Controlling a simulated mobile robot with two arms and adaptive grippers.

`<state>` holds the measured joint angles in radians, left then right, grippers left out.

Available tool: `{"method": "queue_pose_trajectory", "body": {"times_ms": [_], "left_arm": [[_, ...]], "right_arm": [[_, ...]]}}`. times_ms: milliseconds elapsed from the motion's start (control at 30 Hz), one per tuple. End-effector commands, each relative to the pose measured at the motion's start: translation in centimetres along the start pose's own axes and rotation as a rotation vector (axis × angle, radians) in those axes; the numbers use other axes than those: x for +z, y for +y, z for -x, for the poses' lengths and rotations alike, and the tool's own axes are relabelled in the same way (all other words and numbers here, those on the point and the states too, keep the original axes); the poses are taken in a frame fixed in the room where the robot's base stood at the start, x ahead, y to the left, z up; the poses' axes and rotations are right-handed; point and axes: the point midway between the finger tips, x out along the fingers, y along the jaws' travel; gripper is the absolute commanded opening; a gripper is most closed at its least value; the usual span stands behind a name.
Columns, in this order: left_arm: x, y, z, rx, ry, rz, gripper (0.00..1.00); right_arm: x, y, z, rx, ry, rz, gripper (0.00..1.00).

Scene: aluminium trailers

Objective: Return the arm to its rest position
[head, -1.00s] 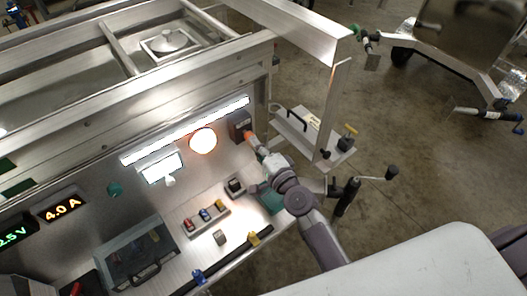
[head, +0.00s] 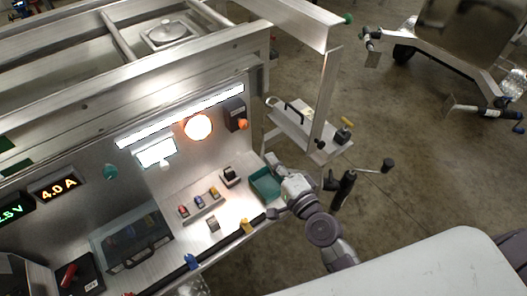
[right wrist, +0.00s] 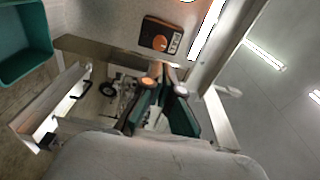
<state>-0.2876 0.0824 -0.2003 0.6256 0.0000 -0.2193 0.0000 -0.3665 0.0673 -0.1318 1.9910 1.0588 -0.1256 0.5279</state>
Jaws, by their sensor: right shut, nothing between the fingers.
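My right arm reaches in from the lower right in the head view. Its gripper (head: 273,166) is shut and empty, beside the teal bin and below the dark switch box (head: 234,110) with an orange knob (head: 243,124). In the right wrist view the fingers (right wrist: 165,92) show at the middle, with nothing between them. The switch box also shows there, on the panel beyond the fingertips and apart from them (right wrist: 160,36). My left gripper is not in view.
The teal bin (head: 264,186) is close to the right gripper. A crank handle (head: 345,185) stands just right of the arm. A shelf (head: 330,148) juts out behind it. The panel carries a lit round lamp (head: 198,127) and small coloured switches (head: 200,201). Open floor lies to the right.

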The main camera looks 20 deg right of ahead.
Motion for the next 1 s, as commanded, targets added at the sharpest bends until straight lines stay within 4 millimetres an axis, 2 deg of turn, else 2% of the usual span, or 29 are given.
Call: {"method": "queue_pose_trajectory", "body": {"times_ms": [67, 200, 367, 467, 567, 667, 733, 867, 1000], "left_arm": [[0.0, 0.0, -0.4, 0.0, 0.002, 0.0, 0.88], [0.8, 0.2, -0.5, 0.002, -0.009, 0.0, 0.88], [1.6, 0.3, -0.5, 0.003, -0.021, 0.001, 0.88], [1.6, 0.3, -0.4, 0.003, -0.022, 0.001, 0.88], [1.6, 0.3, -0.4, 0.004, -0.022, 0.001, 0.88], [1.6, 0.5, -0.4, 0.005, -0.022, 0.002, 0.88], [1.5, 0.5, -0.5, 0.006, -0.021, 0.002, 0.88], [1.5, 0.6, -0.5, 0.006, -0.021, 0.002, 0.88], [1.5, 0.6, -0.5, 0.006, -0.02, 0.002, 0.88]], "right_arm": [[0.0, 0.2, 1.1, 0.001, 0.001, 0.0, 0.0], [0.0, 0.1, 1.9, 0.0, 0.0, -0.001, 0.0], [0.0, 0.0, 2.0, 0.0, -0.001, 0.001, 0.0], [0.7, 0.0, 2.2, 0.015, -0.034, 0.045, 0.0], [2.8, 0.4, 2.9, 0.073, -0.14, 0.193, 0.0], [5.3, 2.0, 4.8, 0.188, -0.305, 0.448, 0.0], [6.3, 3.7, 6.8, 0.296, -0.426, 0.645, 0.0], [5.9, 6.4, 10.5, 0.482, -0.585, 0.907, 0.0], [4.4, 8.0, 13.8, 0.65, -0.696, 1.081, 0.0]]}}
